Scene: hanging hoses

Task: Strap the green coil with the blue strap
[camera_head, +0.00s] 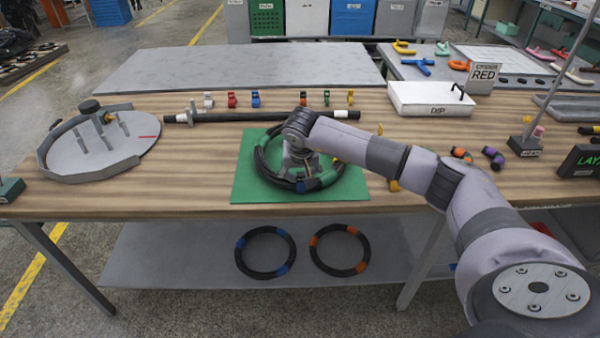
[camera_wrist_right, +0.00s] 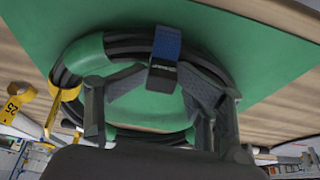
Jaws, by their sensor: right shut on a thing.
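The green coil (camera_head: 327,179), a black hose loop with green bands, lies on a green mat (camera_head: 249,177) on the wooden table. It also shows in the right wrist view (camera_wrist_right: 84,54). The blue strap (camera_wrist_right: 167,43) crosses the coil's black hoses there, with a black, lettered end hanging towards me. My right gripper (camera_wrist_right: 163,78) is shut on this strap end, its fingertips on either side. Whether the strap closes fully around the hoses cannot be told. My left gripper is not in view.
Orange (camera_head: 461,155) and purple (camera_head: 493,158) rolls lie to the right. A white box (camera_head: 430,98) and a black bar (camera_head: 260,117) are behind the mat. A round fixture (camera_head: 98,150) stands left. Blue-banded (camera_head: 265,252) and orange-banded (camera_head: 340,250) coils are on the lower shelf.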

